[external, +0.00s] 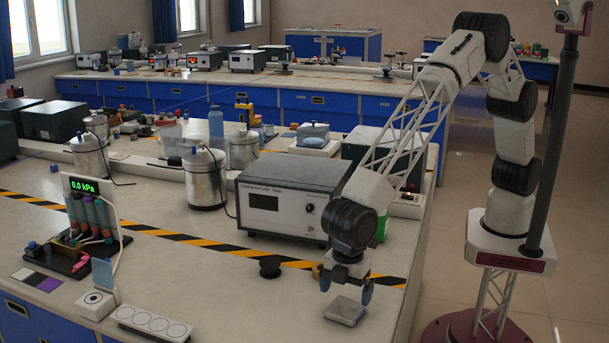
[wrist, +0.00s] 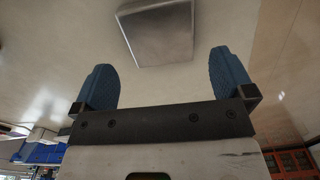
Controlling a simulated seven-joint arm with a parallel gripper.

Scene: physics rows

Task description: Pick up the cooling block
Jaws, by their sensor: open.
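The cooling block, a flat grey metal square (external: 345,311), lies on the light bench top near its front edge. In the wrist view the block (wrist: 158,33) shows at the top middle, beyond the fingertips and between their lines. My gripper (external: 346,287) has two blue fingers spread apart, with nothing between them. It hangs just above and behind the block in the external view, apart from it. In the wrist view the open gripper (wrist: 164,77) shows both blue pads. The block's underside is hidden.
A grey temperature tank box (external: 281,213) stands behind my gripper. A small black knob-like piece (external: 270,267) sits to the left. A yellow-black striped tape (external: 205,245) crosses the bench. A white socket strip (external: 152,322) lies at the front left. Bench top left of the block is clear.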

